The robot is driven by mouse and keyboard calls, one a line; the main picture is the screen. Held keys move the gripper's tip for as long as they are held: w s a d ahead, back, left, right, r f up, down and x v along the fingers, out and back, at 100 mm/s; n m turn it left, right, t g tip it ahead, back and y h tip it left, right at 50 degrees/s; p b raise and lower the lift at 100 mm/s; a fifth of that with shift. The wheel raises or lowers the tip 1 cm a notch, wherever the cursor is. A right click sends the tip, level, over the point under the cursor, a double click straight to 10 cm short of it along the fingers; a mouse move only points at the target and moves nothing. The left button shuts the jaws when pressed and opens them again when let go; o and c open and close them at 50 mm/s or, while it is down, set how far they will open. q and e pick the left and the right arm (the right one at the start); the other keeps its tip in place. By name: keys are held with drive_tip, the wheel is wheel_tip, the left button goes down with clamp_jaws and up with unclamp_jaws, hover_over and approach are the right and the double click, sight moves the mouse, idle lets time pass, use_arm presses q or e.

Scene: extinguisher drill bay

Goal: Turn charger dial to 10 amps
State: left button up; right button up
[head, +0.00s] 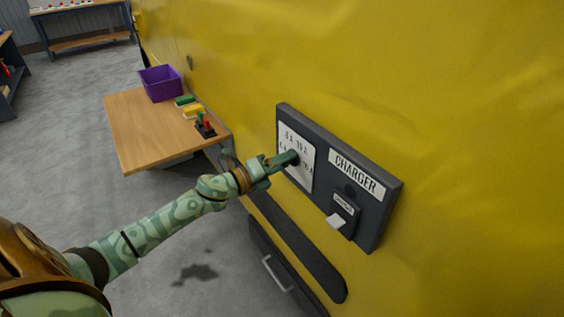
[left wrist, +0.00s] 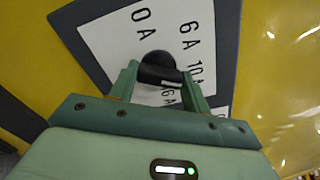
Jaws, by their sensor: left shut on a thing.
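The charger panel (head: 376,208) is a dark grey plate on the yellow wall, with a white CHARGER label. Its white dial plate (head: 307,171) carries amp marks; in the left wrist view the dial plate (left wrist: 107,45) shows 0 A, 6 A, 10 A and a partly covered 16 A. The charger dial (left wrist: 157,66) is a round black knob there. My left gripper (head: 291,158) is shut on the dial, one green finger on each side in the left wrist view (left wrist: 160,82). A pale mark shows at the knob's lower edge; its exact setting is unclear. My right gripper is out of view.
A small switch box (head: 343,213) with a white flap sits on the panel, right of my gripper. A wooden table (head: 140,125) against the wall holds a purple bin (head: 160,84) and several small items. Grey floor (head: 60,150) lies open at left.

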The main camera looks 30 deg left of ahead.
use_arm(q)
drive_tip(key=o, duration=1)
drive_tip(key=shift+f, duration=0.1)
drive_tip(key=shift+s, duration=0.1)
drive_tip(key=v, duration=1.6)
